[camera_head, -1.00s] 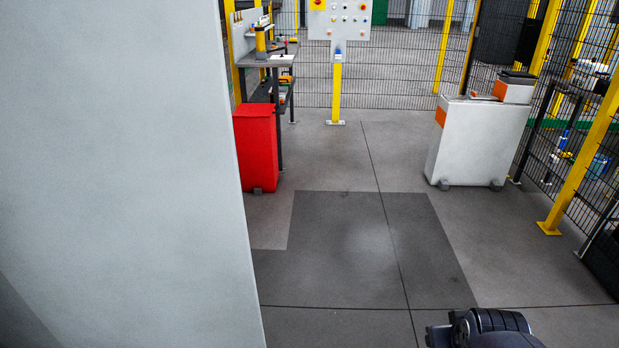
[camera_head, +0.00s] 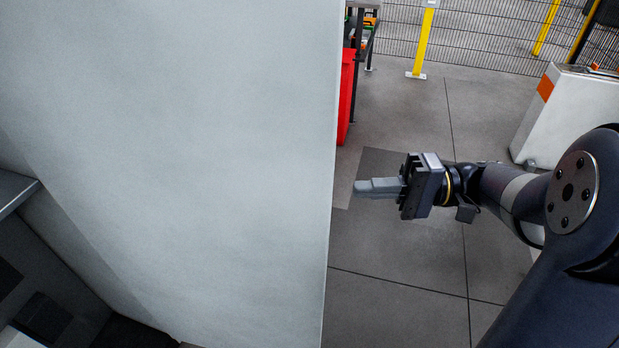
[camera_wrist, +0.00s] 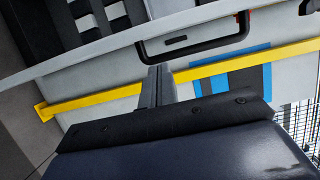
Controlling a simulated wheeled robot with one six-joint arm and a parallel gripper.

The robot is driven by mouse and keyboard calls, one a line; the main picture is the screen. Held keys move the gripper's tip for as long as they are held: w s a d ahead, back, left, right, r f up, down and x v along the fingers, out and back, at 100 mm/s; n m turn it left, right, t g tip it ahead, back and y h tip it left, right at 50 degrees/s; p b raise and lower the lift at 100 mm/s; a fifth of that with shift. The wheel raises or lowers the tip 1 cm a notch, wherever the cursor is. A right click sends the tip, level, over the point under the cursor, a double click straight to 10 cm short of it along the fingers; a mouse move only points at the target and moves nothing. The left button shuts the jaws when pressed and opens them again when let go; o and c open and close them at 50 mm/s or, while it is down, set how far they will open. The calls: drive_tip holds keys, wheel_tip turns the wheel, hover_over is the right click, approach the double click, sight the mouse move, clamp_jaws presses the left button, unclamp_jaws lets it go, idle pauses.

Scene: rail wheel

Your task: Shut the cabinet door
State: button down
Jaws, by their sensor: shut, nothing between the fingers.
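The cabinet door is a large light grey panel (camera_head: 190,130) standing open, filling the left half of the head view. Its free edge runs top to bottom near the middle. My gripper (camera_head: 362,187) is just right of that edge, its fingers shut, empty and pointing left towards it. A small gap shows between fingertips and edge in the picture; the depth gap is unclear. In the wrist view the shut fingers (camera_wrist: 157,80) show below a black bar handle (camera_wrist: 195,48) on a pale panel; I cannot tell for sure that this panel is the door.
A grey ledge (camera_head: 15,190) and dark parts show at the lower left. A red bin (camera_head: 346,95) is partly hidden behind the door edge. A white box cabinet (camera_head: 570,110) stands at the right. Floor (camera_head: 400,270) is clear between. The wrist view shows a yellow bar (camera_wrist: 100,101).

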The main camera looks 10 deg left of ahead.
sight(310, 193)
drive_tip(key=x, duration=1)
drive_tip(key=shift+s+d, duration=0.1)
